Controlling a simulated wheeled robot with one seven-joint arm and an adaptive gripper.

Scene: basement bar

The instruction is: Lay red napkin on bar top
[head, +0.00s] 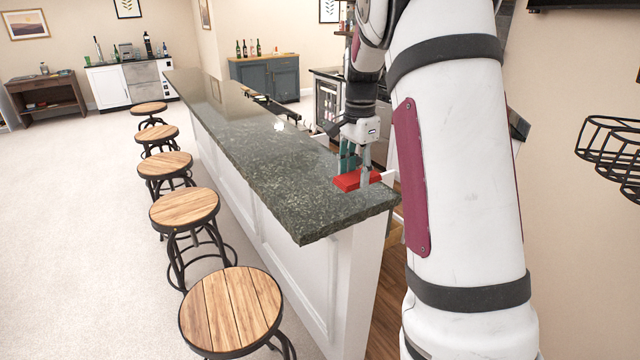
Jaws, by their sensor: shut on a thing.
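The red napkin (350,182) is a small flat red piece near the close right end of the bar top (310,205), which is dark speckled stone. My gripper (357,176) points down over the bar top's right side and is shut on the red napkin. The napkin appears at or just above the surface; I cannot tell whether it touches. My gripper's fingers hide part of it.
Several round wooden stools (231,310) stand along the bar's left side. Low dark items (270,105) lie along the bar's far right edge. Most of the bar top is clear. A black wire rack (610,150) hangs on the right wall.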

